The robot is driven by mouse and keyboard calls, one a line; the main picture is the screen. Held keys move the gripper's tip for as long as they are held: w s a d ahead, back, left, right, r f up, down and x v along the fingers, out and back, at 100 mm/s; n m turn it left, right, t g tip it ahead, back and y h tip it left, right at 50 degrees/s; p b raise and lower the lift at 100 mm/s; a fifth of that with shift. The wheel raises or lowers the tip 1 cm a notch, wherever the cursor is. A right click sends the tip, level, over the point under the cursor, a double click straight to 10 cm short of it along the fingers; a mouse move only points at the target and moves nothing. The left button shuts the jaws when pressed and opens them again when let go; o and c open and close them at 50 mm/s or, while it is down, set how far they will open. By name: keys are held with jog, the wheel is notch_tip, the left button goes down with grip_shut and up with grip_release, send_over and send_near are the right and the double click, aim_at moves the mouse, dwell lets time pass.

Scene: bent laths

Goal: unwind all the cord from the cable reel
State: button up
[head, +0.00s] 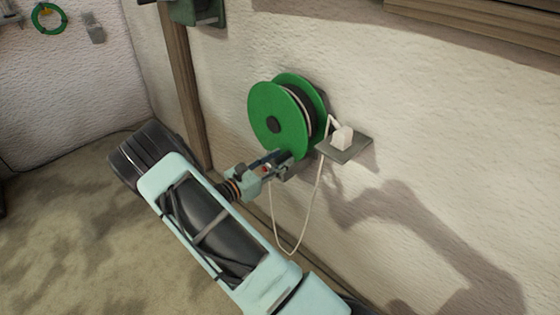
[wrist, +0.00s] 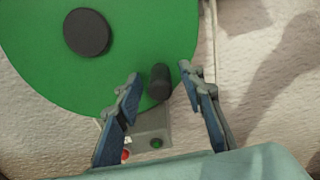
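The cable reel (head: 278,112), with two green discs, is mounted on the wall. Pale cord (head: 296,247) hangs in a loop below it, running up toward a white plug-like piece (head: 342,137). A pale line of cord also shows between the discs around the dark drum. In the wrist view the reel's green face (wrist: 40,45) has a dark hub (wrist: 87,32) and a black crank knob (wrist: 159,82) near its lower edge. My gripper (wrist: 160,75) is open, its fingers on either side of the knob with gaps visible. It also shows at the reel's lower edge in the head view (head: 284,156).
The white piece sits on a small wall shelf (head: 355,150) right of the reel. A grey box (wrist: 152,127) with a red and a green button is below the knob. A wooden post (head: 185,85) stands left of the reel. The floor (head: 70,240) at left is clear.

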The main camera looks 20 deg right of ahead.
jog(key=shift+d, duration=0.1)
jog(key=shift+c, duration=0.4)
grip_shut()
jog(key=shift+w+f, duration=0.1)
